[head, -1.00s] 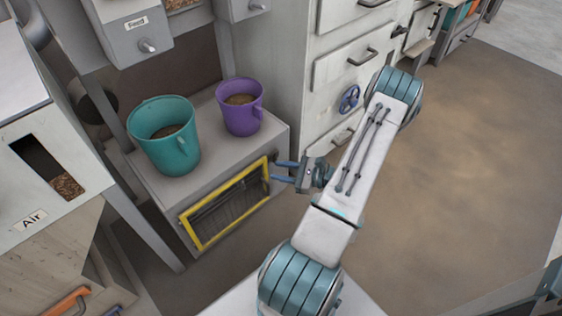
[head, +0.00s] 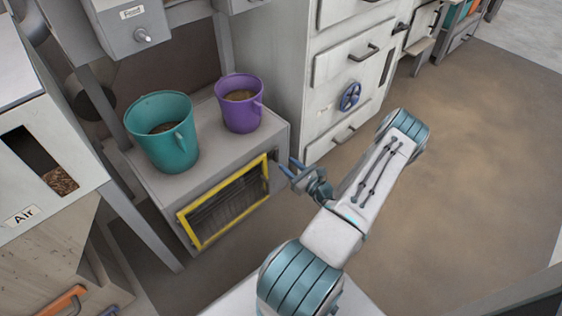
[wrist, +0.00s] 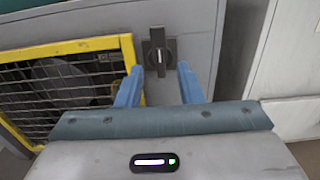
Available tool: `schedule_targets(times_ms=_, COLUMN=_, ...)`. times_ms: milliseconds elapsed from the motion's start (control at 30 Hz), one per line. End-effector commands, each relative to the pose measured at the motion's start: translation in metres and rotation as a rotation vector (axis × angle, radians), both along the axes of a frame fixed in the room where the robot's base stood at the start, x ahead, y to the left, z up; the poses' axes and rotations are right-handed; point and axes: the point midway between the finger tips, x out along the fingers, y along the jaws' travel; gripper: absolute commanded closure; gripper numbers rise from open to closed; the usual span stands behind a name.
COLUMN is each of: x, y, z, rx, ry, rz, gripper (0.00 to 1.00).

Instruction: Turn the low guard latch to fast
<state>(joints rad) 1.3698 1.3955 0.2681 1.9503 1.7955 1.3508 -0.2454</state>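The low guard latch (wrist: 158,52) is a dark turn handle on a dark plate, on the grey panel right of the yellow-framed mesh guard (wrist: 60,85). Its handle stands upright, with a pale mark in the middle. In the head view the guard (head: 222,205) is on the front of the low grey cabinet, and the latch is small at its right. My gripper (wrist: 160,68) is open, its blue fingers apart on either side of the handle's lower end. Nothing is held between them. I cannot tell whether they touch the handle. It also shows in the head view (head: 287,166).
A teal bucket (head: 162,135) and a purple bucket (head: 240,103) of pellets stand on the cabinet top. A drawer unit (head: 345,70) with a blue handwheel (head: 350,96) is behind. The brown floor (head: 470,160) to the right is clear.

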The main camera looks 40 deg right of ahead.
Motion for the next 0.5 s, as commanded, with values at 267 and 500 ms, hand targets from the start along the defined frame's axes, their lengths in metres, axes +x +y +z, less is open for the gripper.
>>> schedule_targets(times_ms=267, x=0.04, y=0.003, z=-0.001, rx=-0.001, ry=0.0, rz=0.001, gripper=0.66)
schedule_targets(times_ms=500, x=0.049, y=0.004, z=0.0, rx=-0.001, ry=0.0, rz=0.001, gripper=0.66)
